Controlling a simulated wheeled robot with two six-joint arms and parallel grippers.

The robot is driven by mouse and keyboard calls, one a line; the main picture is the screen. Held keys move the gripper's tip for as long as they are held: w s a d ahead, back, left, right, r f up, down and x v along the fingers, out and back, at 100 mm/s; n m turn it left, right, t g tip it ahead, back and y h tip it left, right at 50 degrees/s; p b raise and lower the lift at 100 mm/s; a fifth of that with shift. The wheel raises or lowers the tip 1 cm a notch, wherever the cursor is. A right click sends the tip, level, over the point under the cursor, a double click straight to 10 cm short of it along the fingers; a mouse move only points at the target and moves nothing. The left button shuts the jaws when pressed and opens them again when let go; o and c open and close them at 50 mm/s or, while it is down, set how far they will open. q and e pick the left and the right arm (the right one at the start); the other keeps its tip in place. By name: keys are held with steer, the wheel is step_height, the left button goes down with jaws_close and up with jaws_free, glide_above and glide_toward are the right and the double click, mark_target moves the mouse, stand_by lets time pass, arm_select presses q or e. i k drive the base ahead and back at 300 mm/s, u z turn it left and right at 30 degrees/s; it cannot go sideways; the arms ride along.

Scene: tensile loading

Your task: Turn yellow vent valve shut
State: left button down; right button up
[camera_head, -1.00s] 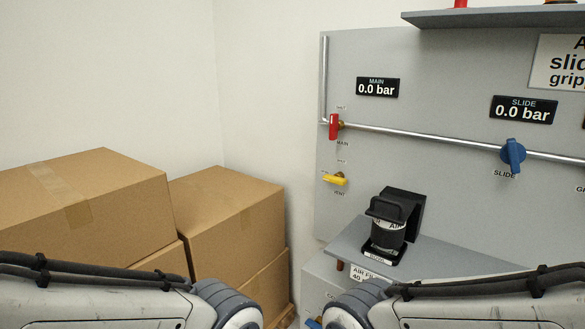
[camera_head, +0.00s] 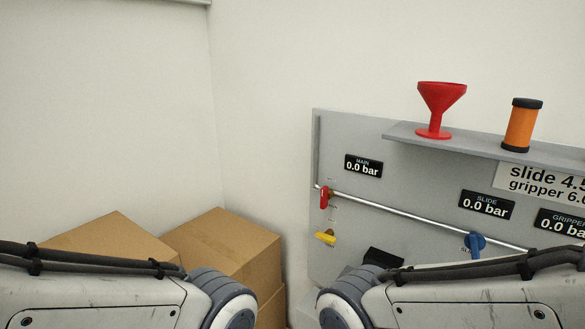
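The yellow vent valve (camera_head: 325,238) is on the grey panel (camera_head: 345,135), near its left edge, below the red main valve (camera_head: 324,196). Its handle lies nearly level, tilted slightly down to the right. My two arms come in along the bottom of the view, and only their upper links show. Both grippers are out of the frame. Nothing touches the vent valve.
Cardboard boxes (camera_head: 228,246) stand left of the panel. A blue slide valve (camera_head: 474,243) is partly hidden by my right arm. The main display (camera_head: 363,166) and slide display (camera_head: 487,205) read 0.0 bar. A shelf holds a red funnel (camera_head: 437,108) and an orange cylinder (camera_head: 521,125).

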mark_target(327, 236)
steer(key=z, duration=0.45)
steer(key=k, duration=1.05)
steer(key=u, duration=0.8)
steer(key=i, duration=1.15)
steer(key=u, duration=0.05)
